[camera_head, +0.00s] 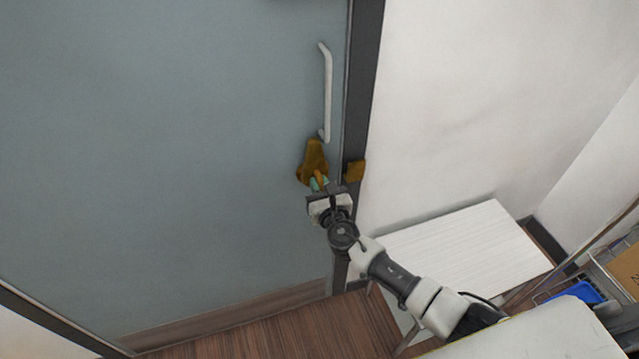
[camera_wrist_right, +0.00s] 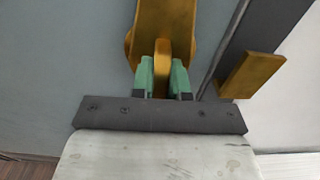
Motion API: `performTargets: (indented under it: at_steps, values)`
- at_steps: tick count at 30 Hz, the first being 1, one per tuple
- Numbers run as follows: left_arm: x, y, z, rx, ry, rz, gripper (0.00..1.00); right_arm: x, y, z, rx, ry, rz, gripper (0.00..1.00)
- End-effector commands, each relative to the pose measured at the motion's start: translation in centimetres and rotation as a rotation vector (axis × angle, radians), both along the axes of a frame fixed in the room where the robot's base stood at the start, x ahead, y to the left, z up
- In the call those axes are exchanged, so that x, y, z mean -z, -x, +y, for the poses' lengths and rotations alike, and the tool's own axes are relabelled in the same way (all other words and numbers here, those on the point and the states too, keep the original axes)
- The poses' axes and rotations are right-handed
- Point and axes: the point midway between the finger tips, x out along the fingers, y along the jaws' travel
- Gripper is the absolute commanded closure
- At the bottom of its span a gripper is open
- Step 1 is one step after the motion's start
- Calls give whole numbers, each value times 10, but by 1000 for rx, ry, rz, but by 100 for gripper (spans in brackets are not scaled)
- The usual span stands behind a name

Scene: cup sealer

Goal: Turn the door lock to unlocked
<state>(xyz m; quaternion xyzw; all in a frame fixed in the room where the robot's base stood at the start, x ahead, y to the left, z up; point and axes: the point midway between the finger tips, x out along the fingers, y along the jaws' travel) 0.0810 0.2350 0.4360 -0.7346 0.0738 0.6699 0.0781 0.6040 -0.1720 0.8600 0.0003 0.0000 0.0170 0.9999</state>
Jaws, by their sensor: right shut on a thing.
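A brass door lock (camera_head: 313,157) is mounted on the grey-blue door (camera_head: 170,150), below a long pale handle (camera_head: 327,92). In the right wrist view the lock body (camera_wrist_right: 166,22) fills the top middle, and its upright turn piece (camera_wrist_right: 161,68) sticks out toward me. My right gripper (camera_head: 319,184) is shut on the turn piece. Its green fingertips (camera_wrist_right: 162,78) press on both sides of it. My left gripper is not in view.
A brass strike plate (camera_head: 354,170) sits on the dark door frame (camera_head: 362,75) just right of the lock. A white table (camera_head: 465,248) stands against the wall to the right. A blue bin (camera_head: 577,294) is at the lower right. Wooden floor (camera_head: 270,335) lies in front of the door.

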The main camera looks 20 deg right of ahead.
Motion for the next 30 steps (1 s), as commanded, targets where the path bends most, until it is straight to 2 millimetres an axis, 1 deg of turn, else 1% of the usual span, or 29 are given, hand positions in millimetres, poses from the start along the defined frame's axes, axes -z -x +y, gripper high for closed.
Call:
performTargets:
  at_steps: [15,16,20,27,30]
  values:
    - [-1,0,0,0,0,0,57,1,0,0,-1,24,-1,100]
    - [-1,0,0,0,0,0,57,1,0,0,-1,24,-1,80]
    - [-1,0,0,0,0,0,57,0,0,0,0,21,-1,61]
    - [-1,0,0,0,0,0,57,0,0,0,0,18,-1,60]
    - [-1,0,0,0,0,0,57,1,4,0,0,17,0,60]
